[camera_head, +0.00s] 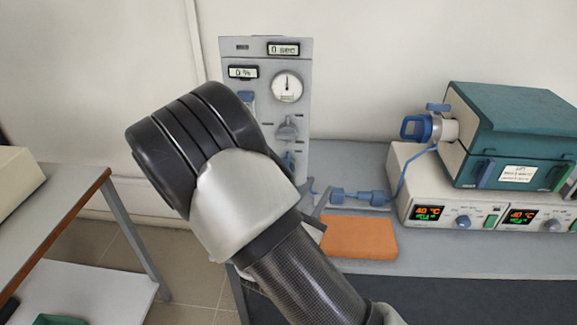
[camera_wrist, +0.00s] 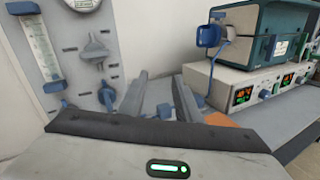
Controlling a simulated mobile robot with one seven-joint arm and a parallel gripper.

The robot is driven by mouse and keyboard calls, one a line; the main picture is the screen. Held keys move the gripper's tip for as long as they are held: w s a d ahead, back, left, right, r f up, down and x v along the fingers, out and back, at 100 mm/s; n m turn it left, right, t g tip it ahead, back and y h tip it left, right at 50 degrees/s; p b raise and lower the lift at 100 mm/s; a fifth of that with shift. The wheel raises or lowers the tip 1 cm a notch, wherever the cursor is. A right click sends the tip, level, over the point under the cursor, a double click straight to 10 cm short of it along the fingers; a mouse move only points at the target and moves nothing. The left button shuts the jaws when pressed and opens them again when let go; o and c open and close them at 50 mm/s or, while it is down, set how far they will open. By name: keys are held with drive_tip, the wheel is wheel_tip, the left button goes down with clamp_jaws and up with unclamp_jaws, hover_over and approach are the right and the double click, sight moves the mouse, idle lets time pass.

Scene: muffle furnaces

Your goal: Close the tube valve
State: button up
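A blue tube fitting (camera_head: 350,196), which may be the tube valve, lies on the bench beside the grey gauge panel (camera_head: 302,130). A blue tube joins it to a blue-handled fitting (camera_head: 418,127) on the teal furnace (camera_head: 510,135). That fitting also shows in the wrist view (camera_wrist: 209,34). My gripper (camera_wrist: 160,78) is open, its two grey fingers apart. A blue piece (camera_wrist: 164,111) shows between the fingers; I cannot tell whether they touch it. In the head view my arm hides most of the gripper and the lower left of the panel.
An orange block (camera_head: 358,237) lies on the bench in front of the tube. Controllers with lit displays (camera_head: 430,212) stand under the furnace at right. The panel carries a grey knob (camera_head: 287,128) and a dial (camera_head: 287,86). A separate table (camera_head: 60,215) stands at left.

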drive_tip(key=a+f+n+t+y+b, duration=0.1)
drive_tip(key=a+f+n+y, duration=0.5)
drive_tip(key=a+f, duration=0.25)
drive_tip(key=b, duration=0.1)
approach(286, 168)
drive_tip(key=shift+n+y, duration=0.4)
drive_tip(key=w, duration=0.8)
drive_tip(key=shift+d+f, duration=0.2)
drive_tip(key=shift+d, duration=0.2)
drive_tip(key=shift+c, duration=0.3)
clamp_jaws()
